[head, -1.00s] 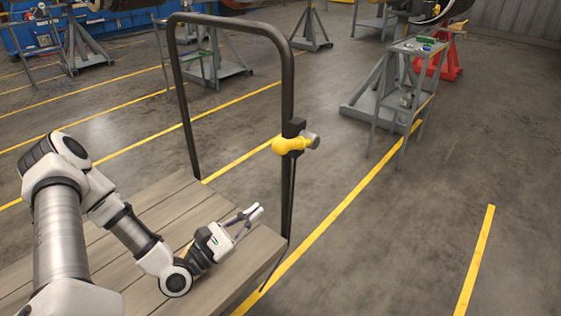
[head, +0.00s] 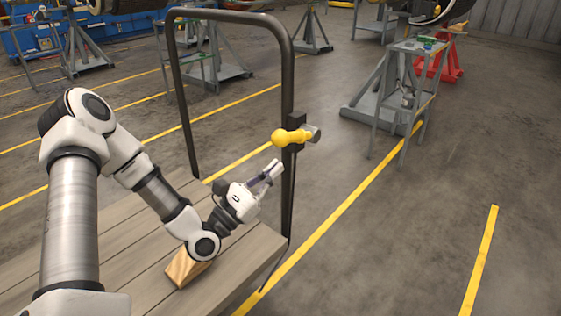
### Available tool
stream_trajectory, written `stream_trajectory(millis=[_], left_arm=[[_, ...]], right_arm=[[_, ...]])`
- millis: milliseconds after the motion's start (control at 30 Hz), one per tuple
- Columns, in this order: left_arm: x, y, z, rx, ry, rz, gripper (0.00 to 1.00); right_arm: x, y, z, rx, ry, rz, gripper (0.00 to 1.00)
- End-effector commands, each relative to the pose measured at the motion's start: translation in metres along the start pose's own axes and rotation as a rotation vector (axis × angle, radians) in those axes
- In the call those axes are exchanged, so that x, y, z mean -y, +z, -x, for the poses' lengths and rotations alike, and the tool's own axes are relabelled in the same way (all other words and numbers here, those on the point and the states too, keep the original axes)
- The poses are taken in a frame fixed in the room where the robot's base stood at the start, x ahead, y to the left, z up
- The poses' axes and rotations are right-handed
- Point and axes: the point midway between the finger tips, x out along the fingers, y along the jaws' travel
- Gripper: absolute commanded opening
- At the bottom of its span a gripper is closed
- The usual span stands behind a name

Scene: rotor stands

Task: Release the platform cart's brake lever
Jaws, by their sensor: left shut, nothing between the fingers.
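The platform cart has a wooden plank deck (head: 120,258) and a dark upright handle frame (head: 289,80). The brake lever (head: 288,137) is yellow with a rounded knob end and sits on a dark clamp with a grey end piece on the frame's right post. The lever points left, roughly level. My left gripper (head: 274,170) is shut and empty, just below and left of the lever, apart from it, beside the right post. My right gripper is out of view.
A wooden block (head: 186,268) lies on the deck beneath my left wrist. A grey stand with a small tray (head: 416,48) and a red stand (head: 441,62) are at the back right. Open floor with yellow lines lies right of the cart.

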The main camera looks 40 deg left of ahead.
Motion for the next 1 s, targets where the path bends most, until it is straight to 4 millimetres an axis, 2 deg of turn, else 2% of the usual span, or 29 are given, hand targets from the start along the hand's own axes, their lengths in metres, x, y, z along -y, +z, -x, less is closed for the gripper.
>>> stream_trajectory(millis=[100, 300, 733, 1000], left_arm=[[0.0, 0.015, -0.019, 0.005, 0.0, -0.001, 0.0], [0.0, 0.028, -0.032, 0.002, 0.001, 0.0, 0.0], [-0.002, 0.03, -0.034, -0.003, 0.001, 0.001, 0.0], [-0.013, 0.039, -0.035, -0.048, -0.003, 0.008, 0.0]], right_arm=[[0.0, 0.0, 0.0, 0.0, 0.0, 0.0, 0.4], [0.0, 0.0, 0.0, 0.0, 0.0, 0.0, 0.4], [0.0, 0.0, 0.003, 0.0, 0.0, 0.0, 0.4], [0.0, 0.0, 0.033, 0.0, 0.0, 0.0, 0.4]])
